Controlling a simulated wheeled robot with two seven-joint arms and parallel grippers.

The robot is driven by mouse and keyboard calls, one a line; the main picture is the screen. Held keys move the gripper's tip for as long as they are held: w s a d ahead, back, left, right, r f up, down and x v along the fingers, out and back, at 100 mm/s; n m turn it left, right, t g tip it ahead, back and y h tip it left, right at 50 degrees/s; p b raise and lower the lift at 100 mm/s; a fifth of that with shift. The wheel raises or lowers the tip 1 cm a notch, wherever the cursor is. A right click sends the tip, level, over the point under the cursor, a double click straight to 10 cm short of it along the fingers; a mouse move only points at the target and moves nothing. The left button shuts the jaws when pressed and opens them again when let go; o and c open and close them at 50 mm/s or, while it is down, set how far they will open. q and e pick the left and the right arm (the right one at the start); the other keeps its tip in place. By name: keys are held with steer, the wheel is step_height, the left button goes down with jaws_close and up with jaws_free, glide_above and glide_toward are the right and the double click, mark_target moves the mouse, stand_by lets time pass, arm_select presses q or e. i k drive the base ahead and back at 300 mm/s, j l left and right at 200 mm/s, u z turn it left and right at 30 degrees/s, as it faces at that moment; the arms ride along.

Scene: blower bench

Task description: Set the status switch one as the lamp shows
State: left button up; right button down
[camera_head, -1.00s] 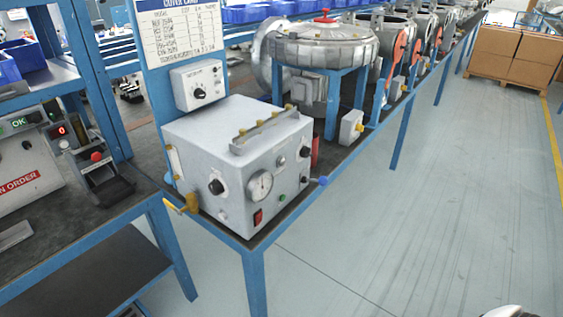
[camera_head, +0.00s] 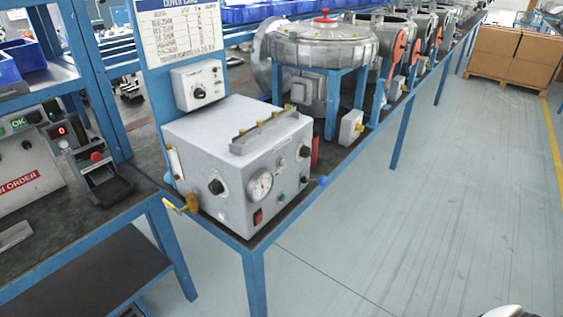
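No part is clearly marked as status switch one, and I cannot tell which it is. A small white box with a black knob (camera_head: 199,94) hangs on the blue post. A large grey test box (camera_head: 235,150) on the bench has a black knob (camera_head: 215,187), a round gauge (camera_head: 260,186), a red rocker switch (camera_head: 258,217) and a small green button or lamp (camera_head: 281,198). At the left, a green OK sign (camera_head: 19,122) is lit beside a red digit display (camera_head: 61,131).
A red button (camera_head: 96,156) sits on the left unit. A yellow-handled valve (camera_head: 188,204) and a blue-tipped lever (camera_head: 318,181) stick out from the grey box. A metal blower housing (camera_head: 325,50) stands behind it.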

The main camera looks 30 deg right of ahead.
mark_target(359, 128)
steer(key=z, duration=1.45)
